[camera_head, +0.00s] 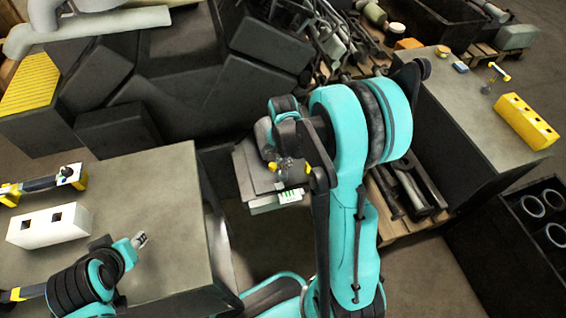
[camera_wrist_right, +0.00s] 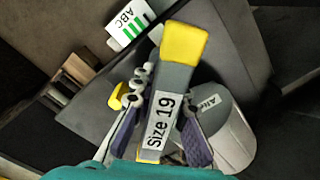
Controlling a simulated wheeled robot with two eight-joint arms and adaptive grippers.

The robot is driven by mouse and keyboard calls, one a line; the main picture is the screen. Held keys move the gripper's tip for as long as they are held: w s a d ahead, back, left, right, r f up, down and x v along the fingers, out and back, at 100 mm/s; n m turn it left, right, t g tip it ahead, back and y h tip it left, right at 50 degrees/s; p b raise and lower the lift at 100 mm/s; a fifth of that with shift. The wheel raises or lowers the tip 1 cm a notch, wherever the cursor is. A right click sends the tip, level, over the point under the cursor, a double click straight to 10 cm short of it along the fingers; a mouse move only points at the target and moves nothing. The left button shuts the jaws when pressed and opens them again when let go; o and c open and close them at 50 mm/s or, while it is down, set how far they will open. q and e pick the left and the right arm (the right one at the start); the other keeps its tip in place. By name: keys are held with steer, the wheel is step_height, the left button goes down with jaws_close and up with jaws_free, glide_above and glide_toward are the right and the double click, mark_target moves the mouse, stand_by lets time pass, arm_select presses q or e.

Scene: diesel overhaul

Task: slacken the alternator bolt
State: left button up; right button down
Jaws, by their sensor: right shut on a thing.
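My right gripper (camera_wrist_right: 160,135) is shut on a wrench labelled "Size 19" (camera_wrist_right: 178,75), grey with a yellow end. The wrench lies between the dark finger pads. A grey cylinder with a partly hidden label, apparently the alternator (camera_wrist_right: 233,140), is just to the right of the gripper in the wrist view. The alternator bolt cannot be made out for certain. In the head view my right gripper (camera_head: 290,165) is low over a grey block (camera_head: 252,168), partly hidden by my arm. My left gripper (camera_head: 140,240) is over the left table; its fingers are too small to judge.
An "ABC" label with green bars (camera_head: 288,197) is on the grey block's front. The left table (camera_head: 165,195) bears a white block with square holes (camera_head: 48,228) and a yellow-ended tool (camera_head: 45,184). The right bench (camera_head: 465,95) bears a yellow block (camera_head: 527,122).

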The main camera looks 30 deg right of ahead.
steer(key=n, duration=1.4)
steer(key=shift+r, duration=0.1)
arm_select(q)
steer(key=shift+r+p, duration=1.35)
arm_select(e)
steer(key=shift+r, duration=1.75)
step_height(320, 180, up, 6)
steer(key=p, duration=0.4)
steer(key=shift+r+p, duration=0.1)
steer(key=shift+p, duration=0.3)
arm_select(q)
step_height(320, 180, up, 5)
steer(key=shift+f, duration=0.2)
